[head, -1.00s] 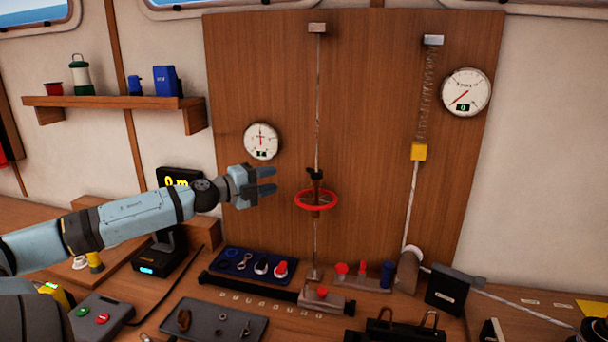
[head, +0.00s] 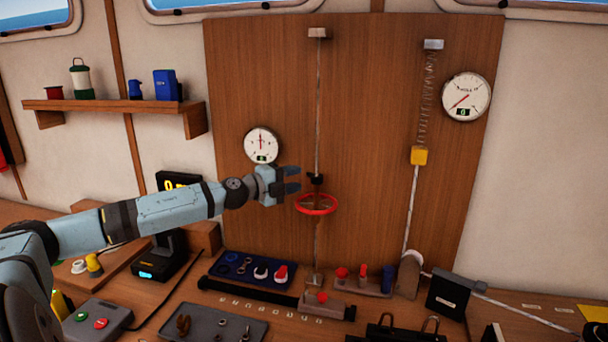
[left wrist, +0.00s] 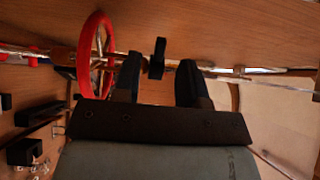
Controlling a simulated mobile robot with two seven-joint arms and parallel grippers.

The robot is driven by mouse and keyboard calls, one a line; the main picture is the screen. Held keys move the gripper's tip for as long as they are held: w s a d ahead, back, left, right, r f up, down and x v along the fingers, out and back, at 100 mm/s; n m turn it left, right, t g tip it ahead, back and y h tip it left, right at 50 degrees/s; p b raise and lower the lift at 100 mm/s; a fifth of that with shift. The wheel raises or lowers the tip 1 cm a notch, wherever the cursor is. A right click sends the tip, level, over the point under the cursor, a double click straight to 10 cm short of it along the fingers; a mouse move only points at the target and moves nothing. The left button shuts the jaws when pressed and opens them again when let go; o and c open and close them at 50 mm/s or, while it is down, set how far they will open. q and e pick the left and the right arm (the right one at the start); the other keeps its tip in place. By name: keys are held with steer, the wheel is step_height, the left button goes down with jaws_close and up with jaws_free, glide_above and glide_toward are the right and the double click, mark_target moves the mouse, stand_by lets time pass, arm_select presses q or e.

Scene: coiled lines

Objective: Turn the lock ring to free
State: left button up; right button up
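A red handwheel (head: 316,204) sits on a thin vertical rod on the wooden panel. Just above it is a small black part with a tab (head: 315,179), which I take for the lock ring; its markings are too small to read. My left gripper (head: 297,180) is open, its fingers pointing right at the black part's height. In the left wrist view the black tab (left wrist: 157,58) shows between the tips of my open left gripper (left wrist: 159,76), with space on both sides; contact is not visible. The red wheel (left wrist: 88,55) is left of the fingers. My right gripper is not in view.
A round gauge (head: 261,145) hangs left of the rod. A blue tray (head: 222,271) and a grey tray (head: 190,325) hold small parts below. The panel between is clear.

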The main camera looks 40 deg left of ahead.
mark_target(308, 175)
arm_select(q)
steer(key=shift+r+p+x, duration=0.2)
steer(key=shift+p+x, duration=0.5)
steer(key=shift+x, duration=0.6)
steer(key=shift+w+d+f, duration=0.15)
steer(key=shift+w+d, duration=0.05)
steer(key=shift+w, duration=0.25)
steer(key=shift+p, duration=0.3)
jaws_close()
